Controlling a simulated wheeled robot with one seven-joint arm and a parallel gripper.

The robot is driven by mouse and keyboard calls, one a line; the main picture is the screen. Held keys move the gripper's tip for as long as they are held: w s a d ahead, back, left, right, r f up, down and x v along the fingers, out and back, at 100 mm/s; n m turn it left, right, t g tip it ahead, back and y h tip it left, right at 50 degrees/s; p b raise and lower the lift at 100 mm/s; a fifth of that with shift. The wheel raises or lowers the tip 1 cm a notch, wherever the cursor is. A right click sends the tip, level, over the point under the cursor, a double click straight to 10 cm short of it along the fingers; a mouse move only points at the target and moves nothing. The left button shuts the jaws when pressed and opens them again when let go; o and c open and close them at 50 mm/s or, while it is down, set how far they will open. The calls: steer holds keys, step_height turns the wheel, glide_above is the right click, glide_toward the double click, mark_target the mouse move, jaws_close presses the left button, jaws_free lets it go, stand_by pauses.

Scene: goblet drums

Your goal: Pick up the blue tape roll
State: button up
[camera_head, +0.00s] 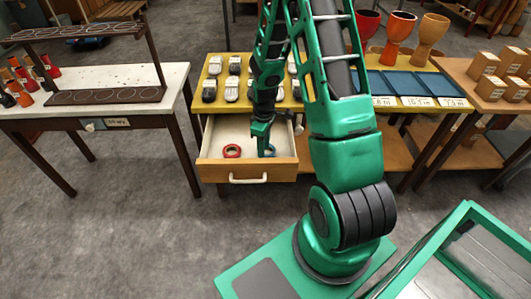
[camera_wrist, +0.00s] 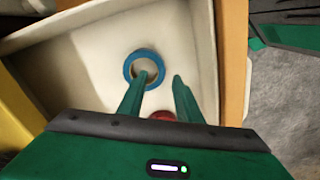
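The blue tape roll (camera_wrist: 130,63) lies flat in the open drawer (camera_head: 252,170), near the drawer's right side in the head view. Only part of the roll (camera_head: 271,151) shows there, behind a gripper finger. My gripper (camera_wrist: 162,75) is open and points down into the drawer. In the wrist view the tip of its left finger overlaps the roll's ring and central hole, and the right finger is to the right of the roll. I cannot tell whether a finger touches the roll. My gripper also shows in the head view (camera_head: 266,150).
A red tape roll (camera_head: 232,151) lies in the same drawer to the left. The drawer's walls stand close around my gripper. The yellow tabletop (camera_head: 222,101) with several pale objects is above and behind.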

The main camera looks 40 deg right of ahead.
steer(key=shift+f, duration=1.45)
jaws_close()
steer(key=shift+r, duration=0.15)
